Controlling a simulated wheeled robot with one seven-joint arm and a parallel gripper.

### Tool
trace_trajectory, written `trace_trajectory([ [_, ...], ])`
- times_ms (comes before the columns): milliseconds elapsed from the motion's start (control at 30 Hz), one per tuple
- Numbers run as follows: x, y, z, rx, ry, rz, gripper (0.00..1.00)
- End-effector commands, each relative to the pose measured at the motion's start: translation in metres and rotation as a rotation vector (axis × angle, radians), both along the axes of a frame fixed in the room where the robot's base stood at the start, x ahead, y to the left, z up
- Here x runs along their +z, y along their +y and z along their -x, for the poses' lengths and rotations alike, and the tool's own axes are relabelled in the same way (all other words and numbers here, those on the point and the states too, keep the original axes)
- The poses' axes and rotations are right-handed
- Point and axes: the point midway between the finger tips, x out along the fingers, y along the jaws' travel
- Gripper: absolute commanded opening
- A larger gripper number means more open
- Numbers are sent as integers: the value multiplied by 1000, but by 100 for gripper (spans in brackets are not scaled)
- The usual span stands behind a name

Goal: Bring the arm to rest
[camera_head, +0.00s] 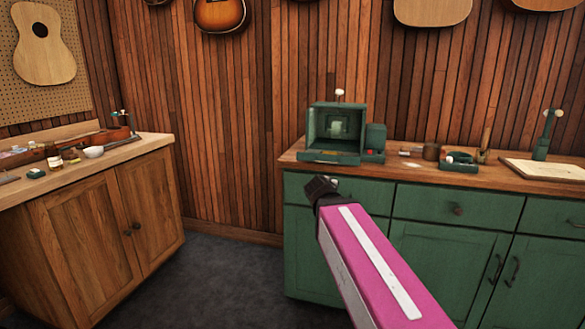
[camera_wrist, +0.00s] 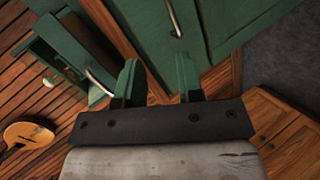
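My arm, with a magenta and white link, reaches up from the lower right in the head view. It ends in my dark gripper (camera_head: 321,186), in front of the left end of the green cabinet (camera_head: 420,237). In the wrist view, the two green-tipped fingers of my gripper (camera_wrist: 158,76) stand apart, with nothing between them. The green cabinet (camera_wrist: 235,22) and the wooden counter edge lie beyond the fingers. Whether the gripper touches the cabinet cannot be told, but no contact is visible.
A green open-fronted box (camera_head: 338,135) stands on the wooden counter (camera_head: 405,175), with small items to its right. A wooden cabinet (camera_head: 100,235) with a cluttered top stands at left. Bare dark floor (camera_head: 215,275) lies between the cabinets. Guitars hang on the wall.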

Motion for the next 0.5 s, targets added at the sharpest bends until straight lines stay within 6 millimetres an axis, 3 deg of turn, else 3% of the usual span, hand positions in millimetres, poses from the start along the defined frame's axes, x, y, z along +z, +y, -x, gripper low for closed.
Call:
trace_trajectory([
  [33, -27, -8, 5, -47, 49, -64, 34],
  [200, -105, -26, 28, -217, 204, -286, 34],
  [500, -225, -38, 91, -556, 484, -632, 34],
])
